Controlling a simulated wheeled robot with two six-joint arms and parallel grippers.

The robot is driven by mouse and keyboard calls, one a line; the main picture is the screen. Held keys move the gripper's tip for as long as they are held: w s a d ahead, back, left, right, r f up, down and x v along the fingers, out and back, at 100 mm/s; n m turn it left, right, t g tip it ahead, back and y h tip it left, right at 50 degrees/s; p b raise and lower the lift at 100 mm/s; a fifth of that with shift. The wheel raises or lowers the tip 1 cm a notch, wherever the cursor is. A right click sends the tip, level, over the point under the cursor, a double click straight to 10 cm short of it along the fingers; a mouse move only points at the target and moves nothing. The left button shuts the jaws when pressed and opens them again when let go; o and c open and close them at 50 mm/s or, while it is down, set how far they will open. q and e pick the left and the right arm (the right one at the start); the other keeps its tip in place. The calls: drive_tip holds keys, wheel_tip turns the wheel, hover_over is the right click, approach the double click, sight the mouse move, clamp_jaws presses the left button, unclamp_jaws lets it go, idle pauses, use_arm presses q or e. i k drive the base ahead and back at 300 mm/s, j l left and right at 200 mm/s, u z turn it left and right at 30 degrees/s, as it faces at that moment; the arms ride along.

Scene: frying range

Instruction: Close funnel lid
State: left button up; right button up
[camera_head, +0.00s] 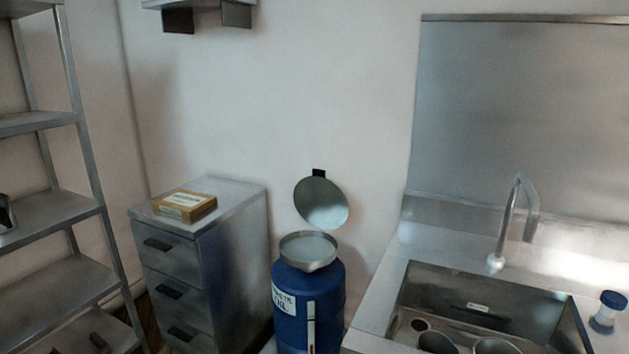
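A blue drum (308,307) with a partly visible white label stands on the floor between the drawer cabinet and the sink counter. A round metal funnel (309,251) sits on its top. The funnel lid (321,203), a round grey metal disc with a small black tab at its upper edge, stands raised and tilted open above and behind the funnel. The drum's lower part is cut off by the frame. Neither of my grippers is in view.
A metal drawer cabinet (223,262) with a yellowish box (185,205) on top stands left of the drum. A sink (485,300) with a tap (512,220) is at the right, with a blue-capped container (606,314) beside it. A metal shelf rack (55,213) stands far left.

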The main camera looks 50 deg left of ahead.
sight(318, 199)
drive_tip(key=u, duration=1.5)
drive_tip(key=i+j+z, duration=0.1)
drive_tip(key=z, duration=0.35)
drive_tip(key=i+j+z, duration=0.25)
drive_tip(key=z, duration=0.2)
drive_tip(key=i+j+z, duration=0.1)
drive_tip(key=j+z, duration=0.15)
drive_tip(key=z, duration=0.2)
